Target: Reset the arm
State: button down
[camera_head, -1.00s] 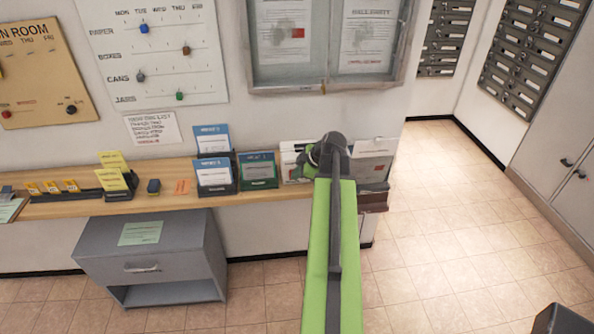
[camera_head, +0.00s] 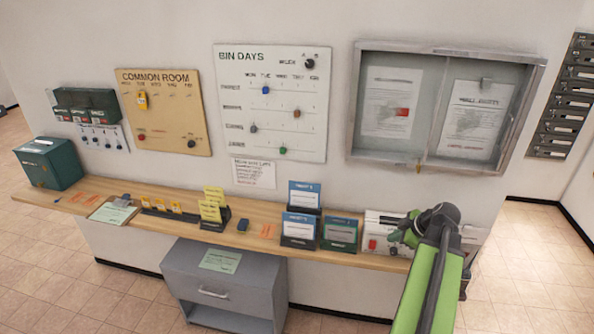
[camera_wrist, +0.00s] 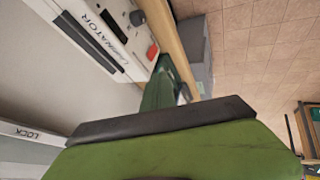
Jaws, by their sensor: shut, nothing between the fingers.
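My green and black arm (camera_head: 428,285) rises from the bottom right of the head view and bends at a dark joint. My gripper (camera_head: 400,236) is small there and partly hidden by the arm. It is shut and appears empty, over or in front of the right end of the wooden shelf (camera_head: 150,190). A white laminator (camera_head: 372,246) with a red part lies just behind it; whether they touch I cannot tell. The wrist view shows the laminator (camera_wrist: 105,42) close by, its label readable, with green and dark parts of my arm across the bottom.
Blue (camera_head: 300,228) and green (camera_head: 341,234) card holders stand left of my gripper. A grey cabinet (camera_head: 225,285) is below the shelf. A glass notice case (camera_head: 440,105) hangs above. Tiled floor (camera_head: 540,265) is open at the right.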

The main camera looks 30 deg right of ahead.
jog(key=w+a+f+n+g+y+b, duration=0.1)
jog(key=w+a+f+n, duration=0.1)
jog(key=w+a, duration=0.7)
jog(key=w+a+f+n+y+b, duration=0.1)
jog(key=w+a+n+b, duration=0.3)
jog(key=a, duration=0.8)
jog(key=w+a+f+g+y, duration=0.1)
jog(key=a+f, duration=0.1)
jog(key=a, duration=0.8)
jog(key=w+a+f+g, duration=0.2)
jog(key=a, duration=0.8)
jog(key=s+a+f+m+g+h, duration=0.1)
jog(key=s+a+f+m+g, duration=0.15)
jog(key=a, duration=0.65)
jog(key=s+d+m, duration=0.1)
jog(key=m, duration=0.3)
jog(key=s+d+m+h, duration=0.1)
jog(key=s+m, duration=0.1)
jog(key=m, duration=0.2)
jog(key=s+d+m+h, duration=0.1)
jog(key=s+m, duration=0.1)
jog(key=m, duration=0.2)
jog(key=shift+s+f+g, duration=0.1)
jog(key=shift+g, duration=0.25)
jog(key=shift+a, duration=0.1)
